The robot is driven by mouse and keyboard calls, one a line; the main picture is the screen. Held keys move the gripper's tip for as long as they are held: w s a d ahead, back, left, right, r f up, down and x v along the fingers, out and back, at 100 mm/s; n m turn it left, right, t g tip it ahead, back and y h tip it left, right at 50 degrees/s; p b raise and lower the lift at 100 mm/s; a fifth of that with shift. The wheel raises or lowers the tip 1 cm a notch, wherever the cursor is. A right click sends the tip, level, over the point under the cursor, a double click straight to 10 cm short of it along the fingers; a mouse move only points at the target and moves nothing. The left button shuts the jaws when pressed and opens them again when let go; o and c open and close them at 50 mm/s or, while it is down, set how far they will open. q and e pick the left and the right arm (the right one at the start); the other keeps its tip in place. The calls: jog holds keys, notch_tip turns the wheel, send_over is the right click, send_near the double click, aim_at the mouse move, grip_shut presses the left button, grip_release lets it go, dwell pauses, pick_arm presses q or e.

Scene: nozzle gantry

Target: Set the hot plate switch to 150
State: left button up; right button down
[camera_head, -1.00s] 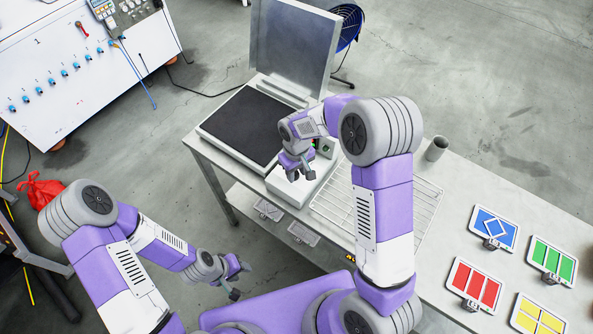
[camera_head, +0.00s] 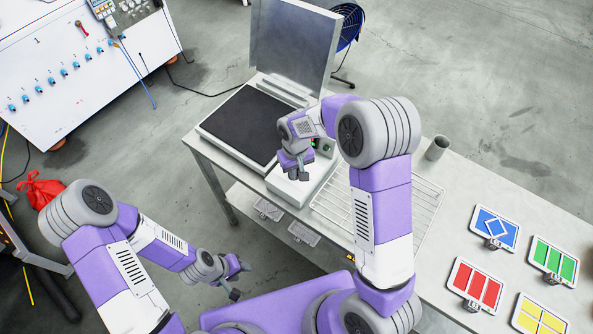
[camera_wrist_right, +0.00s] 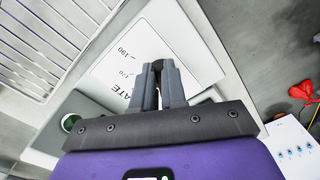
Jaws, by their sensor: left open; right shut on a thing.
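The hot plate (camera_head: 240,125) has a dark square top and stands on the table. Its white control box (camera_head: 291,190) is at the near right corner. In the right wrist view, the white panel (camera_wrist_right: 185,40) shows the marks 190 and 170 and part of the word PLATE. My right gripper (camera_head: 300,174) is over the control box, shut on the black switch knob (camera_wrist_right: 158,66), which is mostly hidden between the fingers. The switch's setting cannot be read. My left gripper (camera_head: 240,280) is open and empty, low in front of the table.
A wire rack (camera_head: 415,215) lies right of the control box. A grey cup (camera_head: 437,148) stands behind it. Coloured cards, including a blue one (camera_head: 494,228), lie at the table's right. A raised metal lid or panel (camera_head: 293,45) stands behind the hot plate.

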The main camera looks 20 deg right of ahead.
jog(key=m, duration=0.2)
jog(key=shift+a+m, duration=0.25)
jog(key=shift+m, duration=0.15)
jog(key=m, duration=0.2)
jog(key=shift+a+m, duration=0.15)
jog(key=shift+m, duration=0.25)
jog(key=m, duration=0.2)
jog(key=shift+w+a+r+m, duration=0.1)
jog(key=shift+w+a+m, duration=0.1)
jog(key=shift+m, duration=0.1)
jog(key=shift+w+a+m+p, duration=0.15)
jog(key=shift+m+p, duration=0.45)
jog(key=shift+m, duration=1.2)
jog(key=c, duration=1.2)
grip_release()
